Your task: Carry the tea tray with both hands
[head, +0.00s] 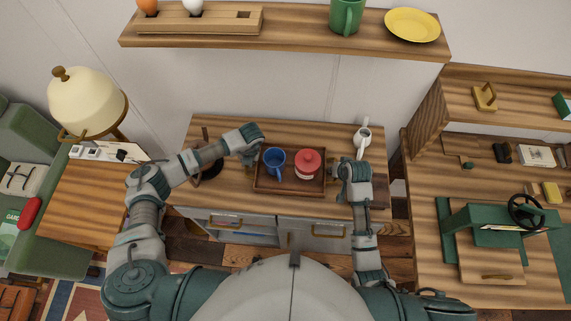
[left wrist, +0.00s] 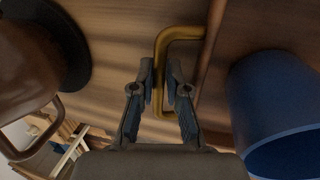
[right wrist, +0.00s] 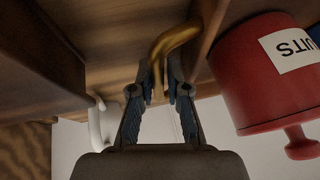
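The dark wooden tea tray (head: 290,187) rests on the wooden cabinet top in the head view. A blue mug (head: 275,163) stands in its left half and a red lidded canister (head: 307,164) in its right half; both are upright. My left gripper (head: 250,157) is at the tray's left end; in the left wrist view its fingers (left wrist: 162,80) are closed around a brass handle (left wrist: 180,34). My right gripper (head: 344,172) is at the right end; in the right wrist view its fingers (right wrist: 159,75) are closed around the other brass handle (right wrist: 176,40).
A dark round-based object (head: 208,172) stands left of the tray, partly behind my left arm. A wall shelf (head: 290,42) hangs above. A desk (head: 500,185) stands right and a cream lamp (head: 88,98) left.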

